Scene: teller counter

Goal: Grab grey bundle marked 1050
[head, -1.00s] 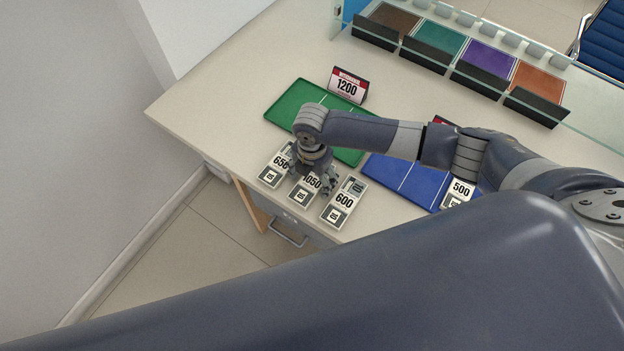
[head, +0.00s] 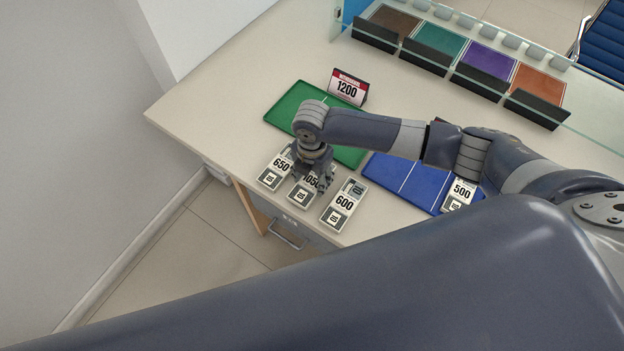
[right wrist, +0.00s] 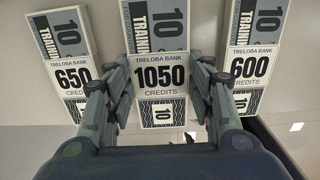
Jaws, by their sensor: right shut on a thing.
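The grey bundle marked 1050 (head: 303,191) lies on the counter between two similar bundles. It also shows in the middle of the right wrist view (right wrist: 160,78). My right gripper (head: 313,182) is over it, with its fingers shut on the bundle's two sides. In the head view the gripper hides part of the 1050 bundle. In the right wrist view the fingers (right wrist: 160,100) flank the bundle at its label. My left gripper is not in view.
The bundle marked 650 (head: 274,173) is close on the left, the one marked 600 (head: 343,204) close on the right. The counter's front edge is near.

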